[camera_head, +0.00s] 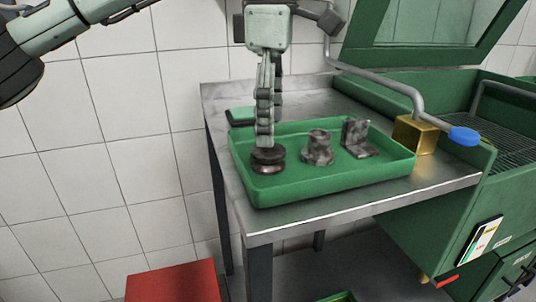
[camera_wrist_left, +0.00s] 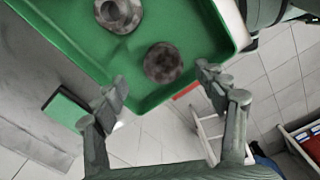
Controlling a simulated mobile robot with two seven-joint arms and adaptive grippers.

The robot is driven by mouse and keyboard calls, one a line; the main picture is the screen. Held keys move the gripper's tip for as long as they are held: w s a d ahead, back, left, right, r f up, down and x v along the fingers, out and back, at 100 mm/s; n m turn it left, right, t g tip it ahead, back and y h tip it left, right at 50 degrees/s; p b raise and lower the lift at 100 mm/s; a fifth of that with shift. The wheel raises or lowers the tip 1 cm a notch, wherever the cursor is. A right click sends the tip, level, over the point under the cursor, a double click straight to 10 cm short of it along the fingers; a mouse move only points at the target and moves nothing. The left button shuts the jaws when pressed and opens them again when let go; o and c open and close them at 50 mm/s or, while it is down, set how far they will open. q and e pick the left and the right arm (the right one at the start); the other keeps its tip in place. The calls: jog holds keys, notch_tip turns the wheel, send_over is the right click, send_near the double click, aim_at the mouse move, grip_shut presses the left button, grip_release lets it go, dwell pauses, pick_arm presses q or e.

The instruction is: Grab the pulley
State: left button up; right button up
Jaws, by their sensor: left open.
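The pulley (camera_head: 268,167), a dark, worn round part, lies in the left end of the green tray (camera_head: 330,190). In the left wrist view the pulley (camera_wrist_left: 163,63) shows as a round disc near the tray's corner. My left gripper (camera_head: 266,138) points down directly above the pulley, its fingertips close to the pulley's top in the head view. In the left wrist view the left gripper (camera_wrist_left: 163,78) is open, with one finger on each side of the pulley and nothing held. Whether the fingers touch it cannot be told. My right gripper is not in view.
A flanged cylindrical part (camera_head: 318,148) and an angled bracket (camera_head: 358,138) share the tray. The tray rests on a metal table (camera_head: 330,212). A small green item (camera_head: 240,115) lies behind it. A green washing machine (camera_head: 435,225) with a bent pipe and a brass-coloured block (camera_head: 415,135) stands right.

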aim_at(269, 149)
pick_arm(q)
jog(key=f, duration=0.4)
jog(key=shift+s+a, duration=0.2)
jog(key=shift+s, duration=0.05)
jog(key=shift+f, duration=0.45)
jog(key=shift+w, duration=0.1)
jog(key=c, duration=1.5)
jog(key=shift+d+r, duration=0.1)
